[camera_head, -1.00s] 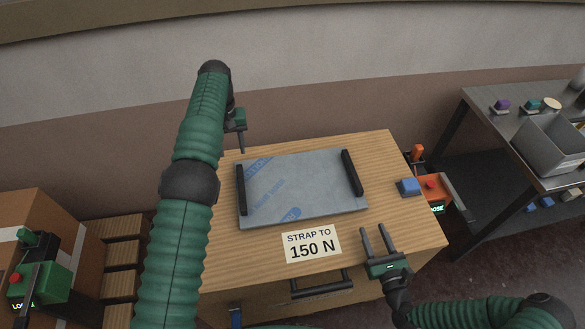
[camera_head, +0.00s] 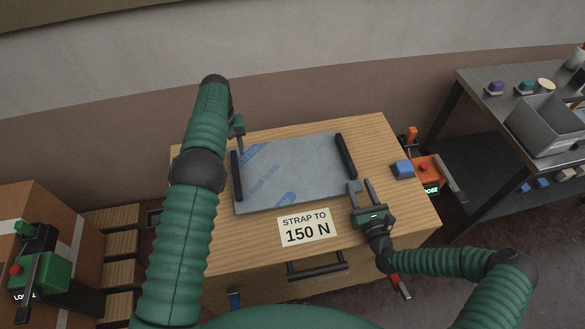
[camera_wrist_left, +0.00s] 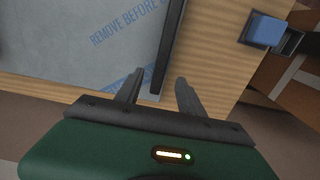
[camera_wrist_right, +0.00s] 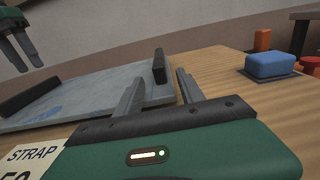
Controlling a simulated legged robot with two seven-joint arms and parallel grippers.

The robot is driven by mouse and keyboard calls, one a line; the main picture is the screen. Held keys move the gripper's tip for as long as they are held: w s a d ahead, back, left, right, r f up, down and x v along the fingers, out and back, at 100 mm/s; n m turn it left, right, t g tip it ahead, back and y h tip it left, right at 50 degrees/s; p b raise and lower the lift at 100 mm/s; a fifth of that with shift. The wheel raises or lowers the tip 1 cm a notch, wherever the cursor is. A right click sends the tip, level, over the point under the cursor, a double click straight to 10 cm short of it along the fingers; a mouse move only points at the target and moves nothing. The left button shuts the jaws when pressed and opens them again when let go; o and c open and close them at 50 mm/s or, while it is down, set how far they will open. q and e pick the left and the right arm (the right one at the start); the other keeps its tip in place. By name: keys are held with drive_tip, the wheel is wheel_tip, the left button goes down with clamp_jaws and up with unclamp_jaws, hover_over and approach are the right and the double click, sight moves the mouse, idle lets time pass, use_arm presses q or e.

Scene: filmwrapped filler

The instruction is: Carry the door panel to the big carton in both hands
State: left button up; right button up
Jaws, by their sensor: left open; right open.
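The door panel (camera_head: 290,180), a grey sheet with blue film print, lies flat on the wooden table. It has a black bar handle along its left side (camera_head: 237,178) and another along its right (camera_head: 346,156). My left gripper (camera_head: 240,146) is open at the far end of the left handle; in the left wrist view that handle (camera_wrist_left: 172,45) ends between the fingertips. My right gripper (camera_head: 360,186) is open just in front of the right handle's near end; in the right wrist view the handle (camera_wrist_right: 159,66) lies ahead between the fingers. A brown carton (camera_head: 65,225) stands at the left.
A "STRAP TO 150 N" label (camera_head: 305,227) lies on the wooden table (camera_head: 395,190) before the panel. A blue block (camera_head: 403,169) and an orange device (camera_head: 427,168) are at its right. A metal bench (camera_head: 490,105) holds a grey bin (camera_head: 540,130).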

sight(235, 163)
use_arm(q)
wheel_tip(235, 163, down, 8)
drive_tip(key=shift+a+r, duration=0.1)
drive_tip(key=shift+r, duration=0.05)
use_arm(e)
drive_tip(key=x, duration=0.7)
drive_tip(key=shift+w+a, duration=0.15)
drive_tip(key=shift+w, duration=0.15)
use_arm(q)
drive_tip(key=shift+c, duration=0.9)
use_arm(e)
drive_tip(key=shift+c, duration=0.8)
use_arm(q)
clamp_jaws()
use_arm(e)
clamp_jaws()
